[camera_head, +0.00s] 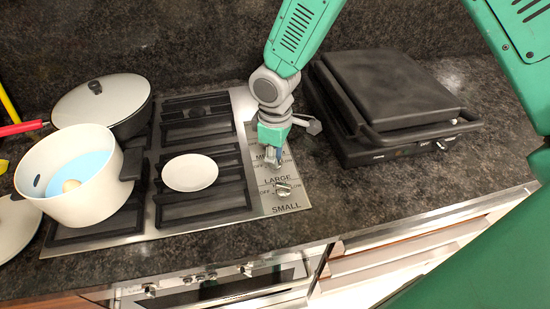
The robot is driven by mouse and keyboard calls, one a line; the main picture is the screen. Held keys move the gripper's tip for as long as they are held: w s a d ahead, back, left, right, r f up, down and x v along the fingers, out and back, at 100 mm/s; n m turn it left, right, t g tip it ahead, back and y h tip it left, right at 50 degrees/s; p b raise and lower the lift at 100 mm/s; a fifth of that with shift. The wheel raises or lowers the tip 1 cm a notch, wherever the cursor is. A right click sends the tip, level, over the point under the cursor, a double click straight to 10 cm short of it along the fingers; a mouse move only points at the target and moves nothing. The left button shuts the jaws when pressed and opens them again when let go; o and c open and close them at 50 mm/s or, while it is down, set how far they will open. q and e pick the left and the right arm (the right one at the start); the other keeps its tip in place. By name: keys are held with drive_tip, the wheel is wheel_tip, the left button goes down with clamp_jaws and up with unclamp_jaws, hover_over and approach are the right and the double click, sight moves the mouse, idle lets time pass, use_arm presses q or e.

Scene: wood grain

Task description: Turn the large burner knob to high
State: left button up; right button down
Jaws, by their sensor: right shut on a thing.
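The large burner knob (273,162) is a small silver knob just above the printed word LARGE on the steel control strip (292,200) of the cooktop. My right gripper (273,152) comes down from above and is shut on this knob, covering part of it. The knob's exact angle is hard to tell. A second silver knob (283,189) sits below it, above the word SMALL. My left gripper is not in view.
A black electric grill (392,95) stands right of the cooktop, close to my right wrist. A white pot (78,205), a lidded pan (103,98) and a white plate (190,173) are on the burners. The front right counter is clear.

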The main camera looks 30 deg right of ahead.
drive_tip(key=m, duration=0.3)
drive_tip(key=shift+s+p, duration=0.1)
drive_tip(key=shift+p, duration=0.3)
drive_tip(key=shift+f+m, duration=0.1)
drive_tip(key=shift+m, duration=0.3)
drive_tip(key=shift+a, duration=0.1)
drive_tip(key=m+p, duration=0.1)
drive_tip(key=m, duration=0.1)
drive_tip(key=shift+m, duration=0.3)
drive_tip(key=shift+f+m, duration=0.1)
drive_tip(key=shift+m, duration=1)
